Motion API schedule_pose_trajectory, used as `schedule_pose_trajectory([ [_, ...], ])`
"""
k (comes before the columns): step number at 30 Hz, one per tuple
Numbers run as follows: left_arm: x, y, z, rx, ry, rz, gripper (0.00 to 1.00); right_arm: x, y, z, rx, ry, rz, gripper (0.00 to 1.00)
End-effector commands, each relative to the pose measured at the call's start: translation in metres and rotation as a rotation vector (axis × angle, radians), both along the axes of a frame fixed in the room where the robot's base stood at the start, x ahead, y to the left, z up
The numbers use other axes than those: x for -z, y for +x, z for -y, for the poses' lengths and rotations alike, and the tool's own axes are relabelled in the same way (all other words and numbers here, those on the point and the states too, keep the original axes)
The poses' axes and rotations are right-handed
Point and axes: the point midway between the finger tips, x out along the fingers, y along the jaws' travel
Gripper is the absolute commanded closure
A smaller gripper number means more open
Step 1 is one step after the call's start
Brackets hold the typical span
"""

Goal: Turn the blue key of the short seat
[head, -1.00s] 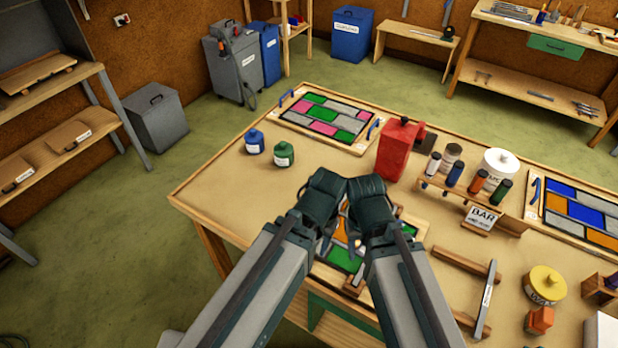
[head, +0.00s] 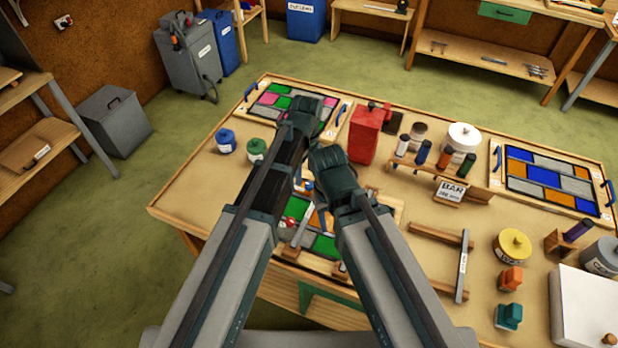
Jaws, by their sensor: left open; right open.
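A coloured glass panel (head: 324,245) in a wooden frame lies on the table between and below my two arms, partly covered by them. A small blue piece (head: 308,186) shows between the grippers; I cannot tell if it is the blue key. A small red round piece (head: 291,221) is near the panel's left side. My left gripper (head: 297,176) is open, the higher one, over the table near the far-left panel; its fingers are mostly hidden. My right gripper (head: 324,216) is open, lower, above the near panel. Neither visibly holds anything.
A far panel tray (head: 258,110) with blue handles and a right panel tray (head: 508,203) lie on the table.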

Motion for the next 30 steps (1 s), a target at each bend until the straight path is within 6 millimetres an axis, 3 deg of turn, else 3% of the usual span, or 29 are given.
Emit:
schedule_pose_trajectory([
  [1,-0.007,0.016,0.004,0.104,-0.006,-0.001,0.31,-0.007,0.0,0.0,0.0,0.0,0.0,0.5],
  [3,-0.01,0.028,0.006,0.24,-0.013,-0.003,0.31,-0.01,0.0,0.0,0.001,0.0,0.0,0.5],
  [10,-0.016,0.05,0.011,0.521,-0.025,-0.002,0.31,-0.016,0.0,0.0,0.001,0.0,0.0,0.5],
  [22,-0.012,0.052,0.012,0.58,-0.027,-0.001,0.31,-0.012,0.0,0.0,0.001,0.0,0.0,0.5],
  [30,0.011,0.052,0.012,0.578,-0.027,-0.001,0.31,0.011,0.0,0.0,-0.004,-0.001,0.0,0.5],
])
